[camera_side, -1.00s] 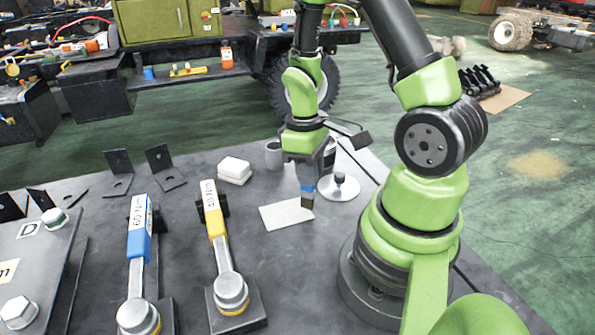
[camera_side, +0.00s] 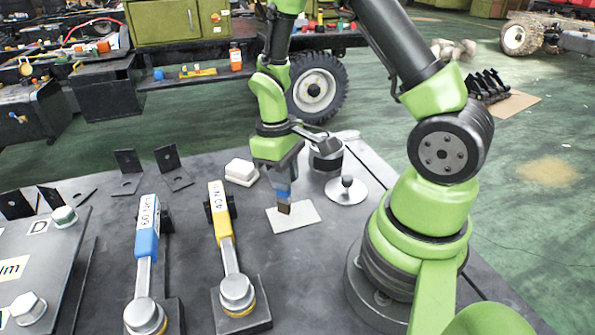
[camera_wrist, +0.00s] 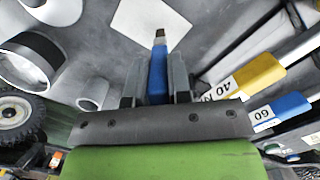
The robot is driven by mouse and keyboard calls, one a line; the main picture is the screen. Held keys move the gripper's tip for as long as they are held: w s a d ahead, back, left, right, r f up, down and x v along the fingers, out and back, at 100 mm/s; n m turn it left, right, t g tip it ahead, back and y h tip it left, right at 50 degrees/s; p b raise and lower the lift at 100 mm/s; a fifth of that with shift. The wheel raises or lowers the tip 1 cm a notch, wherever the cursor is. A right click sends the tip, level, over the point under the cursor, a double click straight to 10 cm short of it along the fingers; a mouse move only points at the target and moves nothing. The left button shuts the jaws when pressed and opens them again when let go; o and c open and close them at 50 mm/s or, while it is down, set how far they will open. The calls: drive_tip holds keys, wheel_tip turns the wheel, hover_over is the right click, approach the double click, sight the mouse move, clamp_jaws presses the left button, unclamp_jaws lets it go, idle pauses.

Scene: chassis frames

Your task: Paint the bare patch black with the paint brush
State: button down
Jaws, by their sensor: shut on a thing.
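My gripper (camera_side: 281,172) is shut on a paint brush with a blue handle (camera_wrist: 158,75) and a dark bristle tip (camera_side: 284,208). The brush points down, slightly tilted. A pale, flat, bare patch (camera_side: 306,217) lies on the dark table below it. The bristles appear over the left middle of the patch in the side view; I cannot tell whether they touch. The patch (camera_wrist: 140,25) shows no clear black paint. A can with a dark band (camera_side: 327,160) stands behind and right of my gripper; its contents cannot be made out.
A round disc with a knob (camera_side: 346,191) lies right of the patch. Yellow (camera_side: 220,211) and blue (camera_side: 147,228) torque wrenches lie left. A small grey cup (camera_wrist: 93,93) shows in the wrist view.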

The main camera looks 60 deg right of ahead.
drive_tip(key=shift+s+d, duration=2)
drive_tip(key=shift+d, duration=1)
wheel_tip(320, 180, up, 6)
drive_tip(key=shift+r, duration=0.25)
